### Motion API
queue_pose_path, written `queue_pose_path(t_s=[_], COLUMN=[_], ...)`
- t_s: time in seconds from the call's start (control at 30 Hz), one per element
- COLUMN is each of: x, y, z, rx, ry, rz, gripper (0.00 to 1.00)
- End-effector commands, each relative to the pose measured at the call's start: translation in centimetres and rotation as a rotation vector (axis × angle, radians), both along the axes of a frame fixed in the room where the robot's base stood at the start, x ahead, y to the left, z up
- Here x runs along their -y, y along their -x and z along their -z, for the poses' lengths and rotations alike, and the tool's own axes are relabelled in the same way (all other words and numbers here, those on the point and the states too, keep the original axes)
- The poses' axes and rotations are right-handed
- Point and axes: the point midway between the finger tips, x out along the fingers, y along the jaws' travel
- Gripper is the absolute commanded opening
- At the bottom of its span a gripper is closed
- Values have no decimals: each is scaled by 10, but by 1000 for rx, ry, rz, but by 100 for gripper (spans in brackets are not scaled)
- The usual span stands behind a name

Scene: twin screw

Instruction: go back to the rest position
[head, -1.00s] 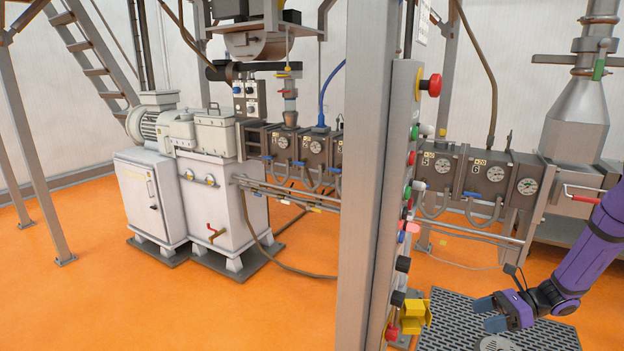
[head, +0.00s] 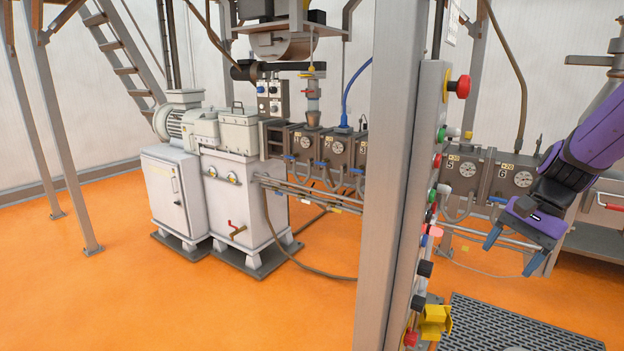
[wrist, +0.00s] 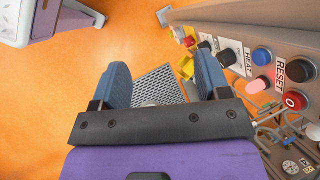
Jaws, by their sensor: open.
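My gripper (head: 508,247) is at the right of the head view, on a purple arm, with its two blue fingers apart and pointing down. It is empty and held in the air in front of the extruder barrel. Nothing touches the fingers.
A control panel post (head: 387,180) with buttons and a red emergency stop (head: 460,87) stands left of my gripper. The extruder barrel (head: 470,170) runs behind. A floor grating (head: 500,325) lies below. The orange floor (head: 200,310) at left is open.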

Motion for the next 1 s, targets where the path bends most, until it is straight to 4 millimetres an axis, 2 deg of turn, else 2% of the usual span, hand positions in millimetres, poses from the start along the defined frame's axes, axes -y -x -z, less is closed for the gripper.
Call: queue_pose_path(t_s=[0.03,0.2,0.5,0.8,1.0], x=[-7,-24,-46,-57,-58], y=[8,36,90,145,167], z=[-12,-43,-86,-114,-121], rx=[38,152,361,573,666], ry=[34,140,318,482,551], rz=[-41,-177,-403,-606,-688], gripper=[69,69,69,69,69])
